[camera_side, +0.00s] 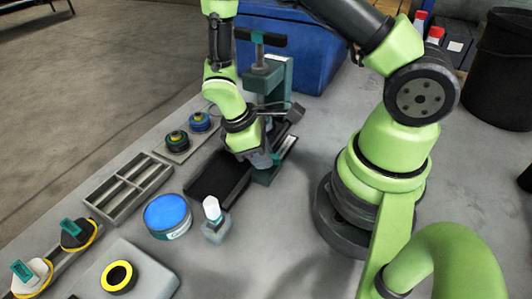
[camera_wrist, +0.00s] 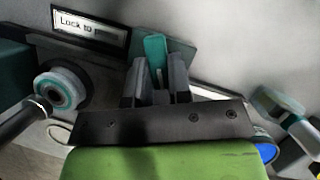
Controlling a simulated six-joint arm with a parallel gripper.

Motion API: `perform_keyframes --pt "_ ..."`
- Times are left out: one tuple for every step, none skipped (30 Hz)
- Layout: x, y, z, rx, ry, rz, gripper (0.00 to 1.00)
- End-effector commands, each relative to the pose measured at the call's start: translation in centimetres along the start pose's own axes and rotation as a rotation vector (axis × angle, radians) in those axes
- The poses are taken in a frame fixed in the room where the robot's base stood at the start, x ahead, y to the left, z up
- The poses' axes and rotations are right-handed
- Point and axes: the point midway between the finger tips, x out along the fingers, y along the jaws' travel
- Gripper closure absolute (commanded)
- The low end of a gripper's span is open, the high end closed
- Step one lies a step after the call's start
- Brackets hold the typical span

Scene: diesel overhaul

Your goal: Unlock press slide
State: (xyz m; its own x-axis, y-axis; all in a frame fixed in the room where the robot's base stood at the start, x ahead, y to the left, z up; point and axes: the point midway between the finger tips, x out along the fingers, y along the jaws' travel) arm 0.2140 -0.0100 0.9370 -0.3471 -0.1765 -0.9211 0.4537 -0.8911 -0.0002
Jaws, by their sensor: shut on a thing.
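The press (camera_side: 272,80), a dark green frame with a black T-handle on top, stands at the back of the bench in front of a blue bin. My gripper (camera_side: 268,158) is low at the front of the press, beside its base. In the wrist view my gripper (camera_wrist: 158,82) is shut on a teal tab (camera_wrist: 155,50), which stands up between the two grey fingers. A label plate (camera_wrist: 90,24) reading "Lock" and more unclear text lies just beyond, to the left. The part of the slide under the fingers is hidden.
A black tray (camera_side: 205,192) lies left of my gripper. A white-capped bottle (camera_side: 214,228), a blue-topped tin (camera_side: 168,213), a grey divided tray (camera_side: 112,196) and knobs on a plate (camera_side: 170,153) stand nearby. The blue bin (camera_side: 318,65) is behind the press.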

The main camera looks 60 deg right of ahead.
Motion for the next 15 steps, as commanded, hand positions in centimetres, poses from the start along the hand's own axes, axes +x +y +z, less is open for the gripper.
perform_keyframes --pt "-0.02 -0.02 0.02 0.003 -0.001 -0.001 1.0" --pt "-0.02 -0.02 0.02 0.004 -0.001 -0.001 1.0" --pt "-0.03 -0.03 0.02 0.001 -0.001 0.0 1.0" --pt "-0.02 -0.06 0.03 -0.011 -0.001 0.005 1.0" --pt "-0.02 -0.11 0.03 -0.036 -0.001 0.016 1.0" --pt "-0.02 -0.2 0.06 -0.089 -0.002 0.037 1.0" --pt "-0.02 -0.29 0.1 -0.137 -0.003 0.057 1.0" --pt "-0.02 -0.35 0.09 -0.186 -0.002 0.078 1.0" --pt "-0.01 -0.42 0.13 -0.244 -0.003 0.103 1.0" --pt "-0.01 -0.47 0.14 -0.283 -0.003 0.119 1.0" --pt "-0.01 -0.48 0.13 -0.314 -0.002 0.132 1.0" --pt "0.0 -0.5 0.14 -0.344 -0.002 0.145 1.0" --pt "0.0 -0.52 0.16 -0.359 -0.002 0.152 1.0" --pt "0.0 -0.51 0.16 -0.369 -0.002 0.156 1.0" --pt "0.0 -0.51 0.15 -0.375 -0.002 0.159 1.0"
